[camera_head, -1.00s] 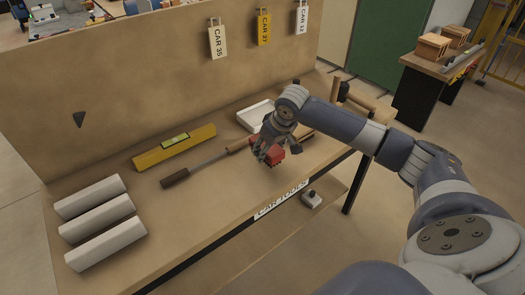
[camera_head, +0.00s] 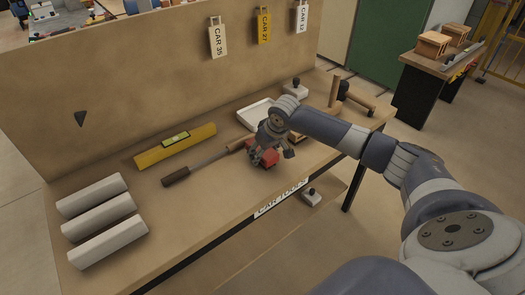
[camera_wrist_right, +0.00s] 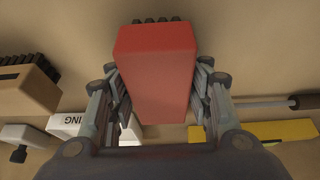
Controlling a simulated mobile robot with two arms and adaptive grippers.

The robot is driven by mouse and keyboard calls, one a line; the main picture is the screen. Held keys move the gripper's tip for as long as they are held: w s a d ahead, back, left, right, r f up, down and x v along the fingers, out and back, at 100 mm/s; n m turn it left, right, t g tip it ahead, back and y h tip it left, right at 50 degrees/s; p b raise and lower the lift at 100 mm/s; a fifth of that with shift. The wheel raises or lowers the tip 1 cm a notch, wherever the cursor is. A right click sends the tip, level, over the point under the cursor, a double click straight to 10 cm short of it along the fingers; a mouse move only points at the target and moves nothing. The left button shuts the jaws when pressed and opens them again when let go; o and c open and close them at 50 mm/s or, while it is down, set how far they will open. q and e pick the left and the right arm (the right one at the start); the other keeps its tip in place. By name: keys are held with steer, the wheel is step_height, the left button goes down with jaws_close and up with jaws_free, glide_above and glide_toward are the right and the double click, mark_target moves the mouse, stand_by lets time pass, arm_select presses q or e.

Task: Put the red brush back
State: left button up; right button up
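The red brush (camera_head: 263,160) is at the front of the workbench (camera_head: 220,195), right of the middle in the head view. In the right wrist view the red block of the brush (camera_wrist_right: 155,75) fills the middle, with dark bristles at its far end. My right gripper (camera_head: 272,156) is low over the bench with its fingers spread on either side of the brush. In the wrist view the fingers stand close along both sides, and the block hides part of the pads. No clear grip shows. My left gripper is out of view.
The bench front is clear.

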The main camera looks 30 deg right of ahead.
steer(key=shift+o, duration=1.1)
steer(key=shift+r, duration=0.35)
steer(key=v, duration=1.1)
steer(key=shift+s+r, duration=0.2)
